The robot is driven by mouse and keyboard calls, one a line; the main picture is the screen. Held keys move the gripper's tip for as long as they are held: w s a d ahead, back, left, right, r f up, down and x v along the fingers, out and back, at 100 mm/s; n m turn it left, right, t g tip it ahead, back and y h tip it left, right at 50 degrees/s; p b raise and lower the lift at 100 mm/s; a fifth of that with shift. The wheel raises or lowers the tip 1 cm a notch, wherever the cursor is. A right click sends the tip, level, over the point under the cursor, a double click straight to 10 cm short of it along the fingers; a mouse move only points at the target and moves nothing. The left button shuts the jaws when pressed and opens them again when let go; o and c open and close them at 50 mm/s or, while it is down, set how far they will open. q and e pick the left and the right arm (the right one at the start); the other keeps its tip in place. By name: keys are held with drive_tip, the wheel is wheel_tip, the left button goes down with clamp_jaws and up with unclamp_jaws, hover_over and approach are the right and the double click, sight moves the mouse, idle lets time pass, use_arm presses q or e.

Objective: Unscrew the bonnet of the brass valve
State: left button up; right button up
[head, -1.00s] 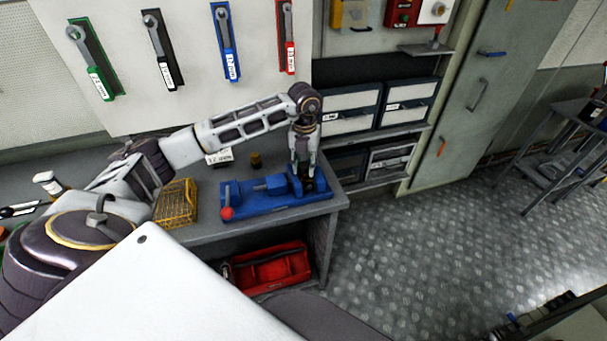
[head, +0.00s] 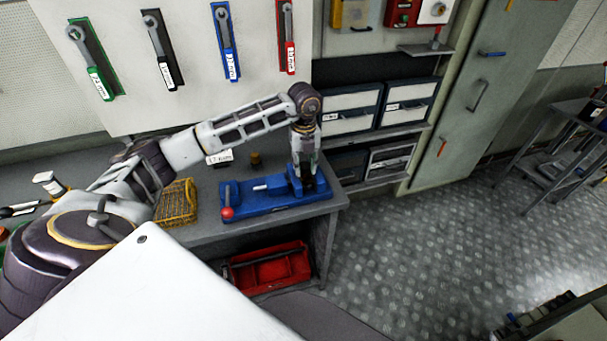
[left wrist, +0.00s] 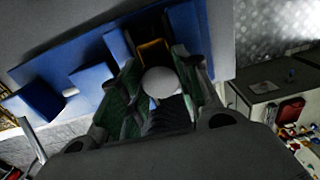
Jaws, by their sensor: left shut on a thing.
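My left gripper (head: 307,187) points down at the right end of the blue vise (head: 260,205) on the bench. In the left wrist view its green-lined fingers (left wrist: 158,84) are shut on a round, pale-topped piece (left wrist: 161,82), which appears to be the bonnet. A yellow brass part (left wrist: 153,53), apparently the valve body, shows just beyond it against the blue vise. In the head view the gripper hides the valve. The thread between bonnet and body cannot be seen. My right gripper is not in view.
A yellow wire basket (head: 176,202) stands left of the vise. Wrenches (head: 225,45) hang on the wall panel. A red toolbox (head: 270,267) is under the bench.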

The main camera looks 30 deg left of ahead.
use_arm(q)
drive_tip(key=shift+n, duration=6.9)
drive_tip(key=o, duration=0.8)
